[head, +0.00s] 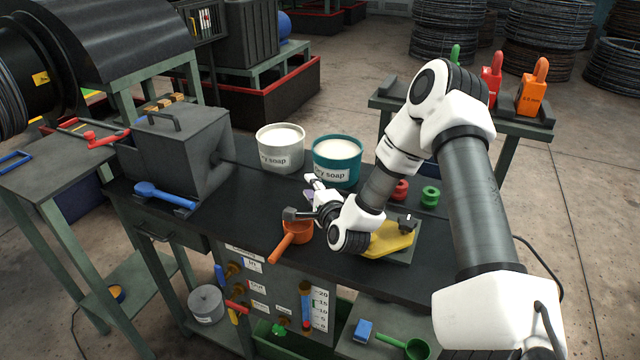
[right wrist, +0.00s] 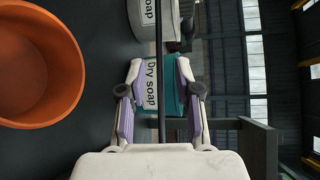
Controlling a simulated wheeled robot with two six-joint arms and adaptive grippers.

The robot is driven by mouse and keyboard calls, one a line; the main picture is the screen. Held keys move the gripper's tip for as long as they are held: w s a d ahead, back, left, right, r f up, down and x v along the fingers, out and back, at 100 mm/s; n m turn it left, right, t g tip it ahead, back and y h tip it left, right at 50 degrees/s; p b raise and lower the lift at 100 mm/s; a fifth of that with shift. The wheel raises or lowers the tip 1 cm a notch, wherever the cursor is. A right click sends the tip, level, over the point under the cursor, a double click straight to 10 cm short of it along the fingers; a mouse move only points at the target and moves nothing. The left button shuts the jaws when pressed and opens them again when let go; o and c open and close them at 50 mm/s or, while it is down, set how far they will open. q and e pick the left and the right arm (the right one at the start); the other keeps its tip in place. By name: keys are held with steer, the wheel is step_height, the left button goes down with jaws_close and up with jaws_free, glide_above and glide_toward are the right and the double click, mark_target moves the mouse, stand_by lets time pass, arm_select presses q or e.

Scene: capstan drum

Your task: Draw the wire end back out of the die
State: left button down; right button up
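A thin dark wire (right wrist: 160,30) runs down the middle of the right wrist view, between the two fingers of my right gripper (right wrist: 159,68). The fingers stand apart with a gap on both sides of the wire. I cannot tell whether the wire lies fully between the fingertips or beyond them. In the head view my right gripper (head: 312,186) is over the bench in front of the teal bucket. A grey box with a top handle (head: 180,150) stands left of it; the die itself cannot be made out. My left gripper is out of view.
A teal bucket (head: 337,160) and a light grey bucket (head: 281,147) stand behind my gripper. An orange scoop (head: 298,232) is close in front of it. A yellow object (head: 390,238) lies under my right arm. A blue scoop (head: 165,196) lies at the left.

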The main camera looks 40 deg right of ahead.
steer(key=v, duration=0.9)
steer(key=shift+s, duration=0.35)
steer(key=shift+d, duration=0.1)
